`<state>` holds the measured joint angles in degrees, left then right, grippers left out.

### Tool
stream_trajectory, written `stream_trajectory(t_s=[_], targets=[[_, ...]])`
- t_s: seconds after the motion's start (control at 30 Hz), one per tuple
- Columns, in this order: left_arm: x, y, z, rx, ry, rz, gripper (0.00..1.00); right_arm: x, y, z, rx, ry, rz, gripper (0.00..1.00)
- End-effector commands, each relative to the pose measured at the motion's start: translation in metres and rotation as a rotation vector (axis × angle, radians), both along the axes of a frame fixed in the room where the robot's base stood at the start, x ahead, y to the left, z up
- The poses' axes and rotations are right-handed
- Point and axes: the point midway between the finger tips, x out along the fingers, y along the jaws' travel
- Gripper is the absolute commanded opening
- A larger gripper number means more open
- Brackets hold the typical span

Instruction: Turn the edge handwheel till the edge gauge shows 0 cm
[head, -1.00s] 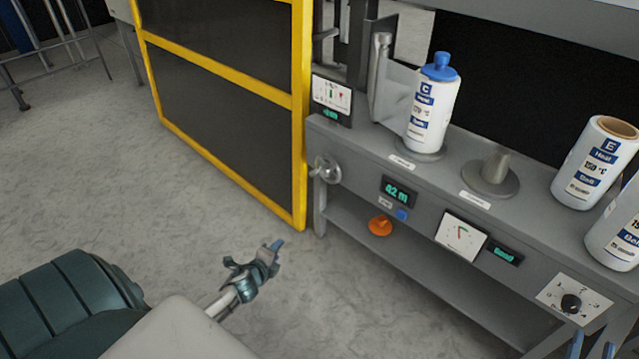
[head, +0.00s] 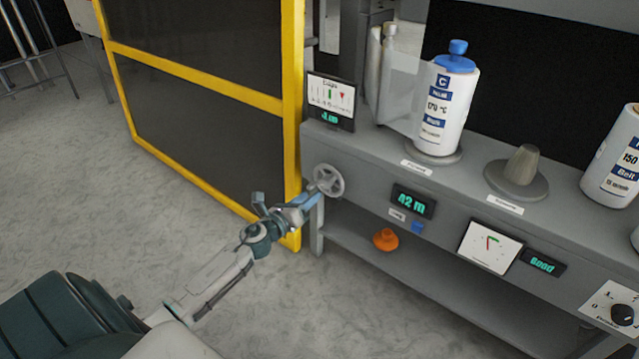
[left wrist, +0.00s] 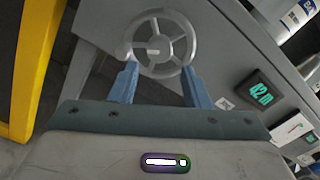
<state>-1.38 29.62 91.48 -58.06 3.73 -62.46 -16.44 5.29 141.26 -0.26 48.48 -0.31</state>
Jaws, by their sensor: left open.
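The edge handwheel (head: 328,180) is a grey spoked wheel on the left end of the machine's front. In the left wrist view the handwheel (left wrist: 160,44) fills the space beyond the fingertips. My left gripper (head: 312,194) is open, with its blue fingers (left wrist: 158,85) pointing at the wheel, one near each lower side of the rim. I cannot tell whether they touch it. The edge gauge (head: 331,101) above the wheel has a scale with a green mark and a red pointer right of it. Its green digits are too small to read surely. My right gripper is not seen.
A yellow-framed dark guard (head: 291,130) stands close left of the wheel. To the right are a 42 m display (head: 412,201), an orange knob (head: 385,240), a dial gauge (head: 490,247) and a "Good" display (head: 542,262). A roll marked C (head: 447,105) stands on top.

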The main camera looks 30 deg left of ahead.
Motion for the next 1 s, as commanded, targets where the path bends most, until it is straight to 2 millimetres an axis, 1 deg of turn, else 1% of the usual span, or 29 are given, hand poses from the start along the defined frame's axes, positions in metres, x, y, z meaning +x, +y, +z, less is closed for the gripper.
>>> stream_trajectory(t_s=[0.03, 0.1, 0.3, 0.5, 0.77, 0.8, 0.93, 0.97, 1.0], targets=[[0.010, -0.002, 0.005, -0.005, 0.000, 0.000, 0.43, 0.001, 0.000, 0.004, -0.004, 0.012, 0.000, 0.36], [0.022, -0.002, 0.002, -0.004, -0.001, 0.002, 0.43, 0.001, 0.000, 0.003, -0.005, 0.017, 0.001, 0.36], [0.048, -0.004, 0.000, -0.003, 0.000, 0.001, 0.43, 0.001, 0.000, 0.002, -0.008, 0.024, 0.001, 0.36], [0.059, -0.005, -0.001, -0.003, 0.001, -0.001, 0.43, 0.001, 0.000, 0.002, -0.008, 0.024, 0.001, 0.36], [0.060, -0.005, -0.001, -0.002, 0.001, -0.001, 0.43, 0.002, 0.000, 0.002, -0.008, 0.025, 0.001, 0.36], [0.060, -0.005, -0.001, -0.002, 0.001, -0.001, 0.39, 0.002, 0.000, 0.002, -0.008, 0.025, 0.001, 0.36], [0.059, -0.005, -0.001, -0.002, 0.001, -0.001, 0.13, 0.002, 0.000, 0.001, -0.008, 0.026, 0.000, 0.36], [0.059, -0.005, -0.001, -0.002, 0.001, -0.001, 0.11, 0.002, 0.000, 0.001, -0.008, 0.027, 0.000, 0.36], [0.059, -0.005, -0.001, -0.002, 0.001, -0.001, 0.11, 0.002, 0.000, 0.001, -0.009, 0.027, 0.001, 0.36]])
